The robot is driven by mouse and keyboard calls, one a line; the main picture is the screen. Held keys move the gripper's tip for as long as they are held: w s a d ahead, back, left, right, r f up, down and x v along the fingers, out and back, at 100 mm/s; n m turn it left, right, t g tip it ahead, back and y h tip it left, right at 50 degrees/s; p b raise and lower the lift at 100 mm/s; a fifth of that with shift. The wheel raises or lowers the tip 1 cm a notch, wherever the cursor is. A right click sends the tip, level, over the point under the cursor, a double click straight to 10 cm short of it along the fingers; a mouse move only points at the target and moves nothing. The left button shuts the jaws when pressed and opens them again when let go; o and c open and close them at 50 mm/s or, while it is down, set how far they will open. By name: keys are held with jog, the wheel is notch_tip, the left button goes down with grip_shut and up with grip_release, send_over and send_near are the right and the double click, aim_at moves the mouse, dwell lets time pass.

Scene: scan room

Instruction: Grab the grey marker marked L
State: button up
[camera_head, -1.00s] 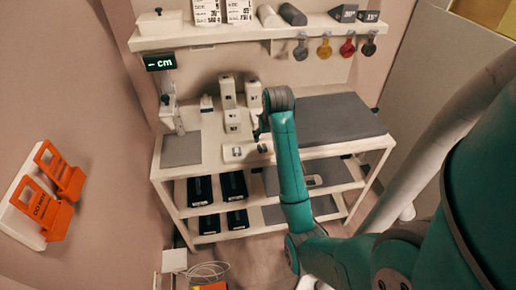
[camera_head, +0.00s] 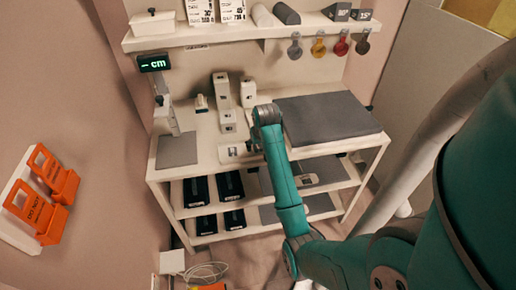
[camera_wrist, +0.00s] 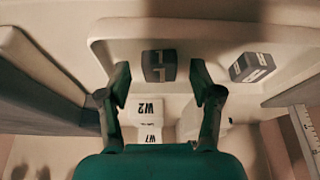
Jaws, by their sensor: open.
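A dark grey block-like marker (camera_wrist: 158,66) with pale L-like marks lies in a shallow white tray (camera_wrist: 110,34) in the wrist view. A second grey marker (camera_wrist: 252,67) with a white lettered label lies tilted to its right; its letter is hard to read. My gripper (camera_wrist: 160,80) is open, with one finger on each side of the first marker and nothing visibly clamped. Whether the fingers touch it cannot be told. In the head view the tray (camera_head: 226,160) is on the table's front part, and my arm hides its right part and my gripper.
White blocks, one labelled W2 (camera_wrist: 147,112), stand close by the tray. A grey pad (camera_head: 330,118) covers the table's right side. A measuring stand (camera_head: 165,110) is at left. The shelf (camera_head: 235,36) above has hanging coloured discs. Black bins (camera_head: 196,190) sit below.

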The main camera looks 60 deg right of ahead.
grip_shut()
jog(key=shift+r, duration=0.1)
